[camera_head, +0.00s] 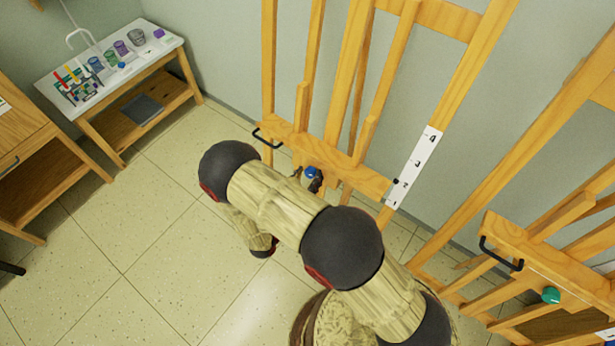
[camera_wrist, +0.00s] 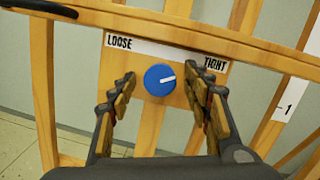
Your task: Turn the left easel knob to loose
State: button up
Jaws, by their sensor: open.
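The left easel (camera_head: 345,165) is wooden and carries a blue round knob (camera_head: 311,172) on its crossbar. In the wrist view the blue knob (camera_wrist: 160,80) sits below a white strip (camera_wrist: 165,53) marked LOOSE at left and TIGHT at right. My gripper (camera_wrist: 158,85) is open, with one finger on each side of the knob and visible gaps between. In the head view my gripper (camera_head: 307,178) is partly hidden by my arm.
A right easel (camera_head: 545,262) with a green knob (camera_head: 550,295) and black handle stands at lower right. A black handle (camera_head: 267,139) is on the left easel's crossbar. A numbered white scale (camera_head: 414,167) runs beside it. A side table (camera_head: 110,62) with art supplies stands back left; floor between is clear.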

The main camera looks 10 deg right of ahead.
jog(key=shift+c, duration=1.4)
jog(key=c, duration=0.7)
jog(key=shift+c, duration=0.8)
